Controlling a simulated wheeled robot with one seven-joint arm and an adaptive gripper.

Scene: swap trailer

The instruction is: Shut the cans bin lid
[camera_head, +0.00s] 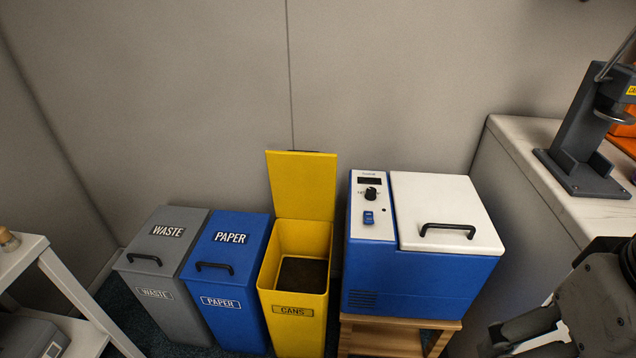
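The yellow cans bin (293,308) stands on the floor with a CANS label on its front. Its yellow lid (302,186) is open, raised upright at the back against the wall side. The dark inside of the bin shows, and I cannot make out any cans in it. My gripper (522,333) is at the lower right corner, partly cut off by the frame edge. It is well to the right of the bin, apart from the lid. Whether its fingers are open or shut is unclear.
The blue paper bin (228,255) and grey waste bin (163,262) stand to the left, lids shut. A blue and white box machine (423,280) on a wooden stool (385,342) is close on the right. A counter (540,205) and a white shelf (72,285) flank them.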

